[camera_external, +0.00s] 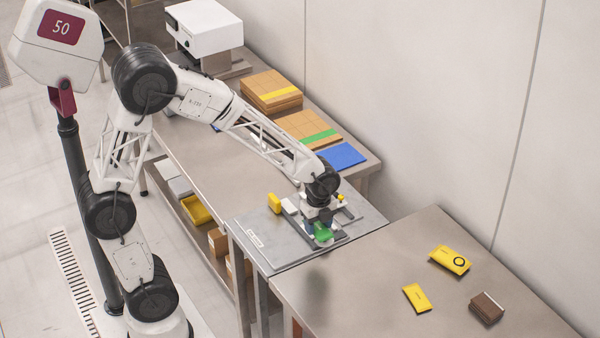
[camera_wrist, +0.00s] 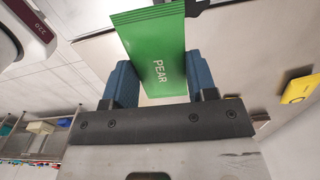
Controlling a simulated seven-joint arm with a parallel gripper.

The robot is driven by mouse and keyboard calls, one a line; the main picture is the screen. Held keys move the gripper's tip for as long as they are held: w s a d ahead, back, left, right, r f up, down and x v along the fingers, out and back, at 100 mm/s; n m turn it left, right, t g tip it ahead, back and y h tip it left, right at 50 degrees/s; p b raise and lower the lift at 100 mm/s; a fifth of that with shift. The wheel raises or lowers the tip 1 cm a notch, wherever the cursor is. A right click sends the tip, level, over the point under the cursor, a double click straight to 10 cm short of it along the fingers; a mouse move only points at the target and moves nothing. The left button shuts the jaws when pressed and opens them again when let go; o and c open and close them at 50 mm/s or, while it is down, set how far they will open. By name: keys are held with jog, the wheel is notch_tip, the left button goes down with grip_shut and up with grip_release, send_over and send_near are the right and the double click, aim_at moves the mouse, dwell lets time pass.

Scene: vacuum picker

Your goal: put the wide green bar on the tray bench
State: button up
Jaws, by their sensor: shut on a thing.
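The wide green bar, a flat green pack printed PEAR (camera_wrist: 158,35), sits between the two blue fingers of my gripper (camera_wrist: 160,72) in the wrist view. My gripper (camera_external: 318,222) is shut on it. In the outside view the green bar (camera_external: 323,234) shows just under my gripper, over the grey metal plate; its height above the plate is hard to tell. The pictures do not label which surface is the tray bench; a long metal bench (camera_external: 205,150) runs behind and a metal table (camera_external: 350,285) stands at the right.
Two yellow packs (camera_external: 450,260) (camera_external: 417,298) and a brown block (camera_external: 487,308) lie on the right table, with bare room around its left half. Brown boxes (camera_external: 272,90) (camera_external: 308,128), a blue pad (camera_external: 342,156) and a white machine (camera_external: 204,27) stand on the back bench.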

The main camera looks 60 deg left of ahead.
jog(key=w+a, duration=0.2)
jog(key=a, duration=3.6)
jog(key=s+a, duration=0.7)
jog(key=a, duration=0.4)
jog(key=s+a, duration=0.6)
jog(key=a, duration=0.4)
jog(key=s+a, duration=0.7)
jog(key=a, duration=0.4)
notch_tip(320, 180, down, 7)
jog(key=shift+s+n, duration=0.15)
jog(key=shift+n, duration=0.15)
send_over(179, 136)
jog(key=shift+f, duration=0.8)
jog(key=shift+f, duration=0.1)
